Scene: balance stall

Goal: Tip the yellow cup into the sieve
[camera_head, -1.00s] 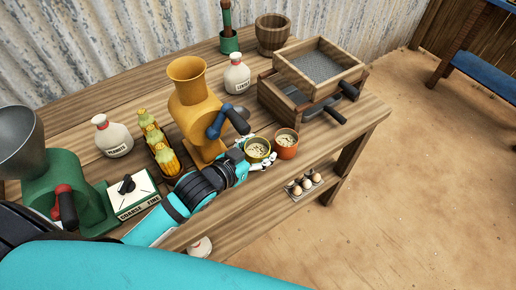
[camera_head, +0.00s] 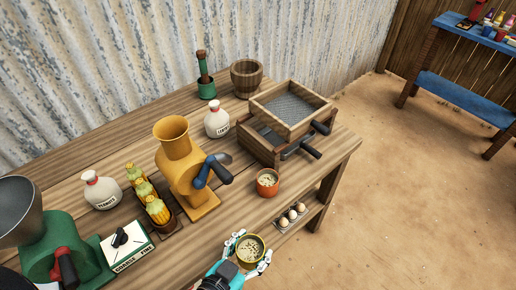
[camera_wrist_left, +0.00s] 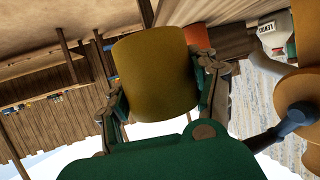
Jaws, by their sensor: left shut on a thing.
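My left gripper (camera_head: 250,260) is shut on the yellow cup (camera_head: 249,249), which holds pale grains and stands about upright, off the table's front edge. In the left wrist view the yellow cup (camera_wrist_left: 156,75) sits between the two fingers (camera_wrist_left: 160,95). The sieve (camera_head: 294,106) is a wooden frame with a grey mesh, resting on a wooden box (camera_head: 262,147) at the table's right back. The cup is in front of the sieve and well apart from it. My right gripper is not in view.
An orange cup (camera_head: 267,183) with grains stands on the table between my left gripper and the sieve. A yellow mill (camera_head: 179,165) with a blue-handled crank is to its left. Eggs (camera_head: 291,216) sit on a lower shelf. Open ground lies to the right.

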